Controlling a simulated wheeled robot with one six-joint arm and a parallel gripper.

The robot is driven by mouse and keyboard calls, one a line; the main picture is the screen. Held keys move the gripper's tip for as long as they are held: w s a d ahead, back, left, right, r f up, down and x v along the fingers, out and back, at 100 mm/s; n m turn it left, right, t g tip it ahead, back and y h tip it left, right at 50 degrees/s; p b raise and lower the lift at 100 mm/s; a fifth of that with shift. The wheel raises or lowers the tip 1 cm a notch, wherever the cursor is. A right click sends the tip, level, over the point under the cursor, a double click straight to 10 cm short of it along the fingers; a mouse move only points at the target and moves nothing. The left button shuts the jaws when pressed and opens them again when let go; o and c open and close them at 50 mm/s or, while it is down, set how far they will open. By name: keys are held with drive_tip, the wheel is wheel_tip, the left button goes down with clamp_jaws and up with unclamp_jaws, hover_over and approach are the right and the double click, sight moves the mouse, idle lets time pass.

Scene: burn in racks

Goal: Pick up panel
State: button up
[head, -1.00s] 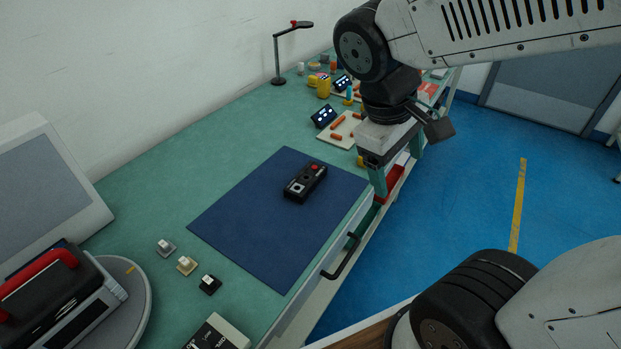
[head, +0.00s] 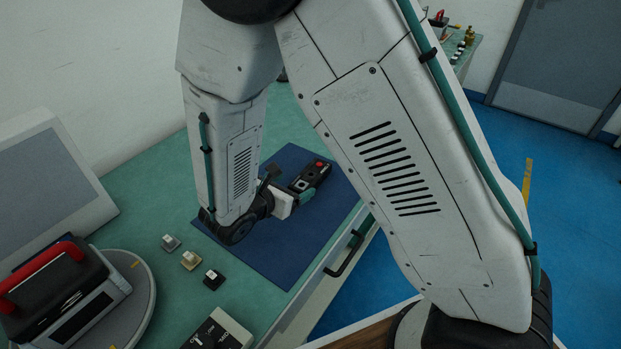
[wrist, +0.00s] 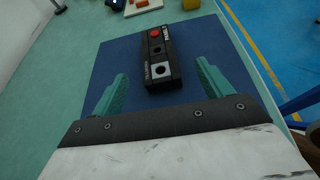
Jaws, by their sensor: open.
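The panel (head: 312,176) is a small black box with a red button and pale square and round fittings on top. It lies flat on the dark blue mat (head: 265,262). In the wrist view the panel (wrist: 160,62) lies ahead of my gripper (wrist: 158,90), its near end close to the line between the two teal fingertips. My gripper is open and empty, with one finger to each side of the panel's line. In the head view my gripper (head: 297,197) is at the panel's near end, partly hidden by my arm.
Three small switches (head: 190,259) sit on the green bench left of the mat. A labelled box (head: 218,332) is at the front. A red-handled device (head: 60,290) stands on a round grey base, near a grey screen (head: 50,185). The mat around the panel is clear.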

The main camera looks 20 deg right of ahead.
sight(307, 178)
drive_tip(key=shift+w+a+f, duration=0.1)
drive_tip(key=shift+w+f, duration=0.05)
drive_tip(key=shift+f, duration=0.2)
drive_tip(key=x, duration=0.7)
drive_tip(key=shift+w, duration=0.2)
drive_tip(key=c, duration=1.2)
